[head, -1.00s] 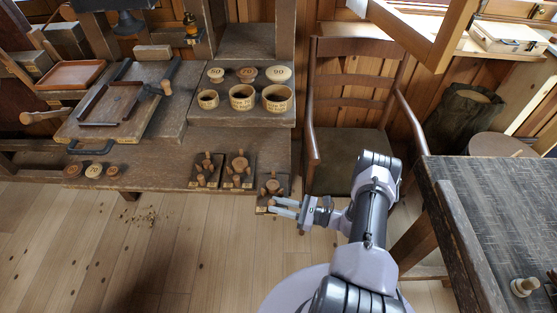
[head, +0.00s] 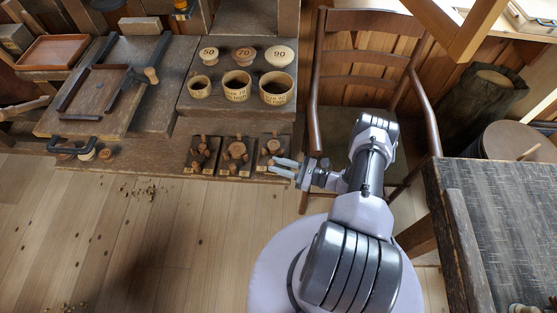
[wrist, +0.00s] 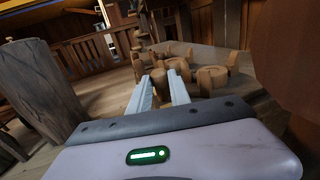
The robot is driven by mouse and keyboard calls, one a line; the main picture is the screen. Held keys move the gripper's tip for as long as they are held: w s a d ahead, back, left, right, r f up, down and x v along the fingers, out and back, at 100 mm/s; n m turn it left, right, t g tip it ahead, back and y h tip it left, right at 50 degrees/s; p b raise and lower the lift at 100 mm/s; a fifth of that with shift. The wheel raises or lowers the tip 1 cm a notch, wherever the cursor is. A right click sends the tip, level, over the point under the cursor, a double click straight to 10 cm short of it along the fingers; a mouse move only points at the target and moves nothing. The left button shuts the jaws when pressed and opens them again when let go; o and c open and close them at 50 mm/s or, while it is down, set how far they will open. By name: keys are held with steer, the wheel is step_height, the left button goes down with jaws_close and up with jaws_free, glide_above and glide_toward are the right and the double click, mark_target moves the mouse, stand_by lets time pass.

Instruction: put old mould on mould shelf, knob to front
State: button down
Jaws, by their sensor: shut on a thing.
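My gripper (head: 285,168) is shut on the knob of a dark mould with wooden pegs (head: 270,148). In the wrist view a short wooden knob (wrist: 159,80) sits between the two fingertips. The held mould is at the right end of the low wooden shelf (head: 150,152), beside two similar moulds (head: 203,153) (head: 237,156). Its knob faces the front, toward my gripper. I cannot tell if its base rests on the shelf or hovers just above it.
A wooden chair (head: 319,105) stands close to the right of the shelf. Numbered lids (head: 246,55) and cups (head: 237,84) stand on the step above. Small round pieces (head: 87,155) lie at the shelf's left. A dark workbench (head: 495,200) is at right.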

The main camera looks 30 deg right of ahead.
steer(key=shift+f, duration=0.2)
steer(key=c, duration=1.2)
jaws_free()
steer(key=shift+r, duration=0.25)
steer(key=p+v, duration=0.1)
steer(key=v, duration=1.1)
steer(key=shift+p, duration=0.3)
steer(key=shift+f, duration=0.1)
